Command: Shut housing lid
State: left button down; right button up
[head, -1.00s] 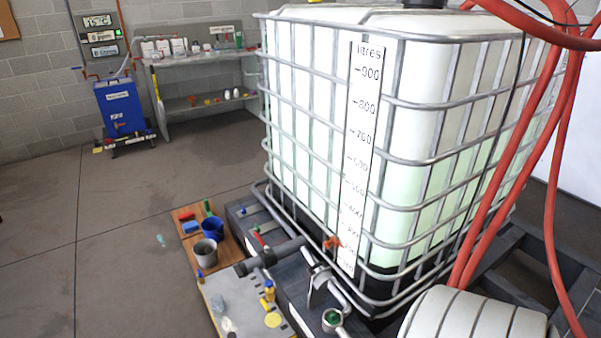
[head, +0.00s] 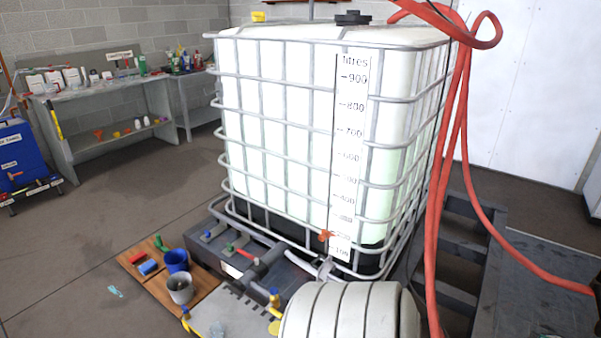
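I cannot make out a housing lid in this view. A blue upright unit (head: 22,157) with small labels stands at the far left, cut off by the picture's edge. A large white caged tank (head: 285,125) with a litre scale (head: 348,150) fills the middle, and a black cap (head: 353,18) sits on its top. Neither of my grippers is in view.
A grey shelf bench (head: 110,125) with bottles stands at the back left. Thick red hoses (head: 447,170) hang at the right. Buckets (head: 177,262) stand on a wooden board at the lower left. A white ribbed rounded body (head: 350,312) blocks the bottom middle. Left floor is mostly clear.

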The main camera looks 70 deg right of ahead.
aim_at(321, 273)
jog(key=i+z, duration=0.75)
jog(key=i+j+z, duration=0.2)
jog(key=i+z, duration=0.2)
jog(key=i+j+z, duration=0.35)
jog(key=i+z, duration=0.15)
jog(key=z, duration=0.3)
jog(key=i+j+z, duration=0.15)
jog(key=z, duration=0.35)
jog(key=i+j+z, duration=0.15)
jog(key=z, duration=0.3)
jog(key=i+j+z, duration=0.1)
jog(key=z, duration=0.4)
jog(key=i+j+z, duration=0.1)
jog(key=j+z, duration=0.25)
jog(key=i+j+z, duration=0.1)
jog(key=j+z, duration=0.15)
jog(key=z, duration=0.15)
jog(key=k+j, duration=0.1)
jog(key=j, duration=0.3)
jog(key=k+j+z, duration=0.1)
jog(key=j, duration=0.3)
